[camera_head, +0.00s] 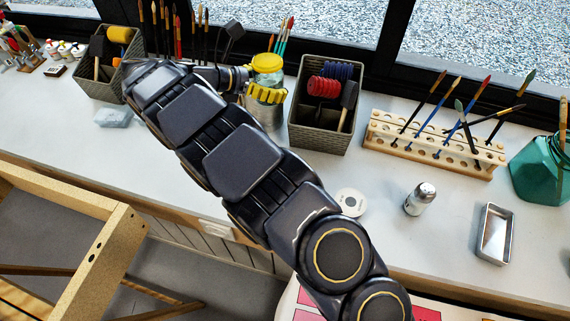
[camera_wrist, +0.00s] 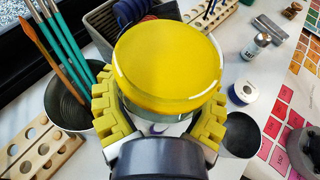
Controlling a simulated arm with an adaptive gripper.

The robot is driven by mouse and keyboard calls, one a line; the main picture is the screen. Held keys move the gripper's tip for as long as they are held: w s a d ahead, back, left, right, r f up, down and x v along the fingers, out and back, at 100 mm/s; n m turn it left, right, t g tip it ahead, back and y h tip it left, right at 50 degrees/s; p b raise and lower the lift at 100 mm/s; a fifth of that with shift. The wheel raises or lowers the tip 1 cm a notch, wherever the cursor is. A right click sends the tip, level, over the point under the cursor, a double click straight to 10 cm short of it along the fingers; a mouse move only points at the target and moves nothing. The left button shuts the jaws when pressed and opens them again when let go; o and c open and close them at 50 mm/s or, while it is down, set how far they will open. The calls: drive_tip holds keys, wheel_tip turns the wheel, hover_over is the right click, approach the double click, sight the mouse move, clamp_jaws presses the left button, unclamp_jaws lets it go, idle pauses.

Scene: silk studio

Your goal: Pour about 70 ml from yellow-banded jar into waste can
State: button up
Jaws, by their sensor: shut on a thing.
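The jar (camera_head: 267,64) shows a yellow top in the head view, at the back of the counter, and looks about upright. In the wrist view its round yellow top (camera_wrist: 168,62) fills the middle. My gripper (camera_head: 266,94) is shut around the jar's side, with yellow ribbed fingers on both sides of it. I cannot tell whether its base touches the counter. A dark, open round vessel (camera_wrist: 240,143) stands just right of the jar in the wrist view and may be the waste can; its inside looks dark. I cannot make it out in the head view, where my arm covers much.
A grey basket (camera_head: 323,140) with red and blue rolls stands close right of the jar. A pot with brushes (camera_wrist: 72,108) stands close left in the wrist view. A wooden brush rack (camera_head: 435,142), shaker (camera_head: 420,199) and metal tray (camera_head: 494,234) are farther right.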

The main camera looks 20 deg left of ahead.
drive_tip(key=shift+s+d+f+m+g+h, duration=0.65)
drive_tip(key=shift+s+d+f+m, duration=0.2)
drive_tip(key=shift+d+f, duration=0.2)
drive_tip(key=shift+s+d+f+m+t+y, duration=0.15)
drive_tip(key=shift+s+m+t, duration=0.45)
drive_tip(key=shift+m, duration=0.7)
drive_tip(key=shift+s+d+f+m+t+y, duration=0.1)
drive_tip(key=shift+s+d+f+m+t, duration=0.3)
drive_tip(key=shift+m+t, duration=0.65)
drive_tip(key=shift+s+d+f+m+t+y, duration=0.1)
drive_tip(key=shift+s+m+t, duration=0.45)
drive_tip(key=shift+m, duration=0.95)
drive_tip(key=shift+f+m+t, duration=0.3)
drive_tip(key=shift+m+t, duration=0.05)
drive_tip(key=shift+m, duration=0.4)
drive_tip(key=shift+f+m+t, duration=0.25)
drive_tip(key=shift+m+t, duration=0.05)
drive_tip(key=shift+m, duration=0.45)
drive_tip(key=shift+s+d+r+m+h, duration=0.1)
drive_tip(key=shift+s+r+m+h, duration=0.1)
drive_tip(key=shift+r, duration=0.15)
drive_tip(key=shift+s+r+m+h, duration=0.1)
drive_tip(key=shift+r+m+h, duration=0.1)
drive_tip(key=shift+r, duration=0.15)
